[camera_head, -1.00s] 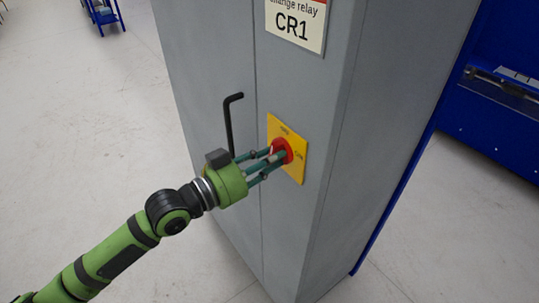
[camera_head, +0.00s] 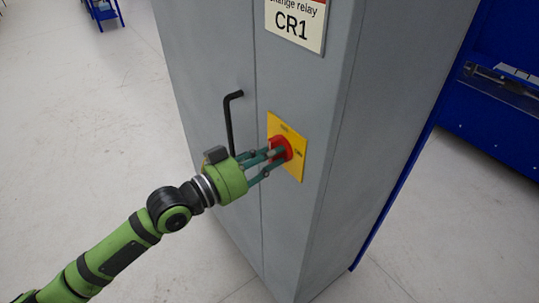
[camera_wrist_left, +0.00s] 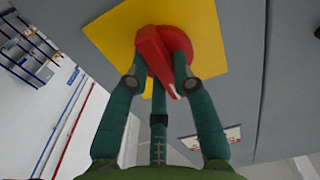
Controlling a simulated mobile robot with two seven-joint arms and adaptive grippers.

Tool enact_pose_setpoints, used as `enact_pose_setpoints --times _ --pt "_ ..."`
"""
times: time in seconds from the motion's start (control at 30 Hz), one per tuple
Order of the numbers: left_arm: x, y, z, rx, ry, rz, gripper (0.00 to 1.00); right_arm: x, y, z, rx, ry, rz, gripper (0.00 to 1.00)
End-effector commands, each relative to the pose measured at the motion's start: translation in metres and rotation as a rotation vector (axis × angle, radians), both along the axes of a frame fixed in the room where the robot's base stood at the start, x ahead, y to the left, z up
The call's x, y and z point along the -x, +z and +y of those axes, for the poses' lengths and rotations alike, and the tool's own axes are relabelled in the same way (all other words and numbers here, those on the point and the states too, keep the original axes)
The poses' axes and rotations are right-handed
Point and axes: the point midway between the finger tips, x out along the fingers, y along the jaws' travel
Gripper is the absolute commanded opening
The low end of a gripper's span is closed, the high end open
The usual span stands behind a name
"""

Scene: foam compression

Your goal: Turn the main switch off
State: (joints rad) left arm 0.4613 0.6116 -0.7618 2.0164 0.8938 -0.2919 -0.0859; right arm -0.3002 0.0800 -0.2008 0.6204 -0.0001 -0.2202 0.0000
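The main switch (camera_head: 286,145) is a red rotary knob on a square yellow plate (camera_head: 297,168), fixed to the front of a grey cabinet. In the left wrist view, the knob (camera_wrist_left: 164,52) has a raised red bar with a white mark near its end, set slanted on the yellow plate (camera_wrist_left: 112,34). My left gripper (camera_head: 273,155) is at the knob, its fingers reaching around the bar. In the left wrist view, the gripper's (camera_wrist_left: 160,75) fingertips lie close against both sides of the bar. Exact contact is partly hidden. My right gripper is out of view.
The grey cabinet (camera_head: 310,210) carries a CR1 label (camera_head: 296,24) above the switch and a black bent handle (camera_head: 229,125) to its left. A blue structure (camera_head: 500,110) stands at the right. The floor (camera_head: 90,130) on the left is clear.

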Motion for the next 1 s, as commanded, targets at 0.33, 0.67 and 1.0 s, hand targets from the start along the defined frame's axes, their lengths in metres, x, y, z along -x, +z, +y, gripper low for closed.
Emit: enact_pose_setpoints --times 0.33,0.67,1.0 --pt "0.0 0.0 0.0 0.001 -0.001 0.001 0.49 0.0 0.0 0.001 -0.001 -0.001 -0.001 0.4" --pt "0.018 -0.002 0.026 -0.007 0.001 0.001 0.49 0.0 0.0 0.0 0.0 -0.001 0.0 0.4" --pt "0.055 -0.002 0.075 -0.006 0.0 0.003 0.49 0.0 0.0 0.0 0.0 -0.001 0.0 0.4"
